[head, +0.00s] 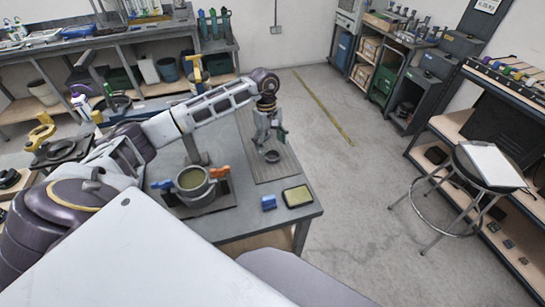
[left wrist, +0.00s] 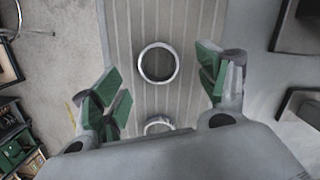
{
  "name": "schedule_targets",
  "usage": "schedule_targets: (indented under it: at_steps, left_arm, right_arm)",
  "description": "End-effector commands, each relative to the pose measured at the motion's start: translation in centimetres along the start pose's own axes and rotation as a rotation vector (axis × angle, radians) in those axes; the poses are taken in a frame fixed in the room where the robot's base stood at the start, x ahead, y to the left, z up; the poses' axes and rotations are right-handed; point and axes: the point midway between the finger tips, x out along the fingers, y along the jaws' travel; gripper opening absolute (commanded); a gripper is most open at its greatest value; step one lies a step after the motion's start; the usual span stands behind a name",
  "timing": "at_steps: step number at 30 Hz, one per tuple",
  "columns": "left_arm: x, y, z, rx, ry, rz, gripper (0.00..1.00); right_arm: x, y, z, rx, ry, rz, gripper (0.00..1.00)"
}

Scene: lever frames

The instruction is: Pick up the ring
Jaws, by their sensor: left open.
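A small dark ring (head: 272,157) lies on a grey ribbed board (head: 284,172) on the workbench in the head view. My left gripper (head: 269,141) hangs just above it, pointing down. In the left wrist view, the open green-padded fingers of the left gripper (left wrist: 160,82) stand wide apart with nothing between the pads. That view shows one whole grey ring (left wrist: 140,64) on the ribbed board (left wrist: 200,22) and a second round rim (left wrist: 158,119) lower down, partly hidden by the gripper body. I cannot tell which of these matches the head view ring. My right gripper is out of view.
On the bench are a round pot (head: 193,183) in a dark fixture, a blue block (head: 269,203) and a green-topped tray (head: 297,196) near the front corner. A stool (head: 474,176) stands to the right. The floor between is clear.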

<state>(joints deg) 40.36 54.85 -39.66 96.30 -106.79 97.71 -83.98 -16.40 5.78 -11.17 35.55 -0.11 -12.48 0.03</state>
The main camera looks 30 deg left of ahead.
Motion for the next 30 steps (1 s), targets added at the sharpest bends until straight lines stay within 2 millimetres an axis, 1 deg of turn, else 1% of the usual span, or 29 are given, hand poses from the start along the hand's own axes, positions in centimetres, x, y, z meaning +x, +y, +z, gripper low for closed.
schedule_targets:
  at_steps: [5, 8, 15, 21, 24, 30]
  left_arm:
    - [0.1, 0.0, 0.0, 0.000, 0.000, -0.001, 0.74]
    - [0.5, 0.1, -0.1, -0.001, -0.001, -0.001, 0.74]
    - [2.8, 0.4, -0.6, -0.001, -0.002, -0.002, 0.74]
    - [4.8, 0.4, -0.6, 0.000, -0.001, -0.001, 0.74]
    - [5.2, 0.4, -0.7, 0.000, -0.001, -0.001, 0.74]
    - [5.2, 0.4, -0.7, 0.000, 0.000, 0.000, 0.74]
  right_arm:
    - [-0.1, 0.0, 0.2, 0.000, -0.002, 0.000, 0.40]
    - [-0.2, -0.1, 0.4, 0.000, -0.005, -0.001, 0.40]
    - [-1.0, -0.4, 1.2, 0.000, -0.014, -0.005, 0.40]
    - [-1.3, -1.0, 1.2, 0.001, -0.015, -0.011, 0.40]
    - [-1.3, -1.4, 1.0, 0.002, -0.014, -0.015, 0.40]
    - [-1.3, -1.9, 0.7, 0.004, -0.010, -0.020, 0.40]
